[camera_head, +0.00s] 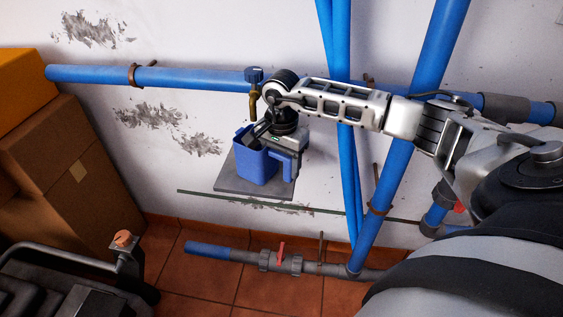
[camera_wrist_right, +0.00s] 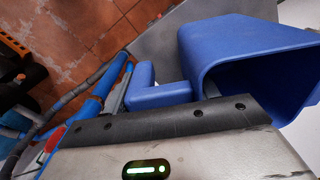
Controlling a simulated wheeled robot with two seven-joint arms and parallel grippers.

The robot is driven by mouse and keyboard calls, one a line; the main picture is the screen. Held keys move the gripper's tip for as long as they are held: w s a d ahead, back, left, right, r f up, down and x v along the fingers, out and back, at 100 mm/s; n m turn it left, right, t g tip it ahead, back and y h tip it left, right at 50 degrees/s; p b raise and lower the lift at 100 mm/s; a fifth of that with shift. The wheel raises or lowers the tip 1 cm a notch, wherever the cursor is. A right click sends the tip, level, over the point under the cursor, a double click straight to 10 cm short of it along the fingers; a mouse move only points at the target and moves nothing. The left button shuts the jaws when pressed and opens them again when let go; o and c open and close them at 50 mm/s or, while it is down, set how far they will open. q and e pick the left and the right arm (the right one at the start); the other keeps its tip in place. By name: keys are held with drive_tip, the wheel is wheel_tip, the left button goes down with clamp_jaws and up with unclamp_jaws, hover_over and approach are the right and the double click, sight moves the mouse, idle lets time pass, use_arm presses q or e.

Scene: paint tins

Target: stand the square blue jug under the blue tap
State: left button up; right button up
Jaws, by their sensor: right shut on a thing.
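The square blue jug (camera_head: 256,167) is upright at the grey plate (camera_head: 229,181) on the wall, with its open top up and its handle to the right. I cannot tell whether its base touches the plate. The blue tap (camera_head: 254,75) sits on the blue wall pipe, and its brass spout (camera_head: 254,105) points down above the jug's opening. My right gripper (camera_head: 262,137) is shut on the jug at its upper edge; its fingertips are partly hidden. In the right wrist view the jug (camera_wrist_right: 225,48) shows its open mouth and handle. My left gripper is not in view.
A blue pipe (camera_head: 190,77) runs along the wall, and more blue pipes (camera_head: 342,120) stand right of the jug. A thin glass-like edge (camera_head: 215,194) crosses below the plate. Cardboard boxes (camera_head: 75,165) stand at left. A low pipe with a red valve handle (camera_head: 282,250) lies near the floor.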

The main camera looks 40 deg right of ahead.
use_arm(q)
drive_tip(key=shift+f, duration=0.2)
use_arm(e)
drive_tip(key=shift+f, duration=0.1)
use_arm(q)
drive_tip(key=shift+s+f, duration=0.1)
use_arm(e)
drive_tip(key=o, duration=1.3)
drive_tip(key=shift+o, duration=0.2)
